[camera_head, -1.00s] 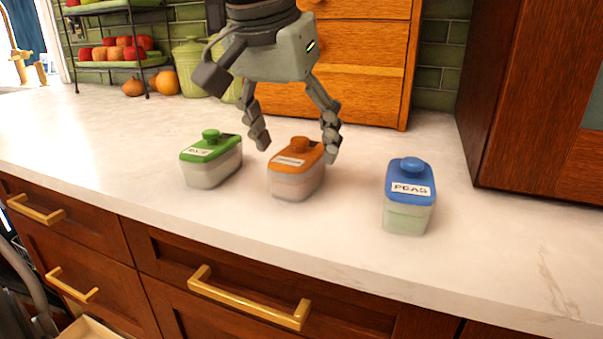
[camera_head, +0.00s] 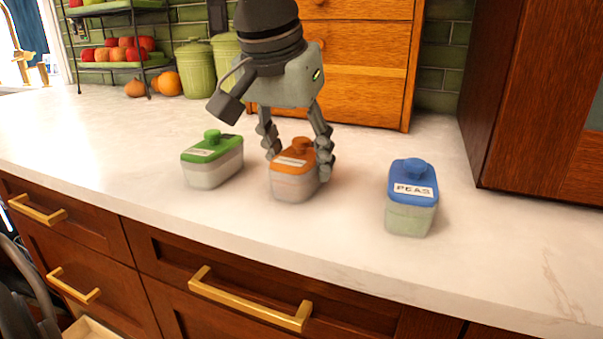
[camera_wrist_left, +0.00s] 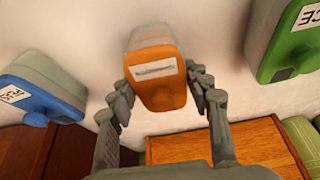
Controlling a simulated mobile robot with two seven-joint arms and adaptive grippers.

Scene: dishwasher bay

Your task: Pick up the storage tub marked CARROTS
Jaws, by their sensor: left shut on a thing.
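The tub with the orange lid (camera_head: 293,163) stands in the middle of the row on the counter; its label is too blurred to read. In the left wrist view the orange-lidded tub (camera_wrist_left: 154,68) lies between the fingers. My left gripper (camera_head: 299,168) comes down from above and is shut on this tub, a finger at each side. The tub appears to rest on the counter. A green-lidded tub (camera_head: 212,160) stands to its left, its label unclear. A blue-lidded tub marked PEAS (camera_head: 410,197) stands to its right. My right gripper is not in view.
A wooden drawer cabinet (camera_head: 363,62) stands behind the gripper. Green canisters (camera_head: 195,68) and a fruit rack (camera_head: 112,48) are at the back left. A dark wood cabinet (camera_head: 533,95) closes off the right. The counter's front (camera_head: 250,222) is clear.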

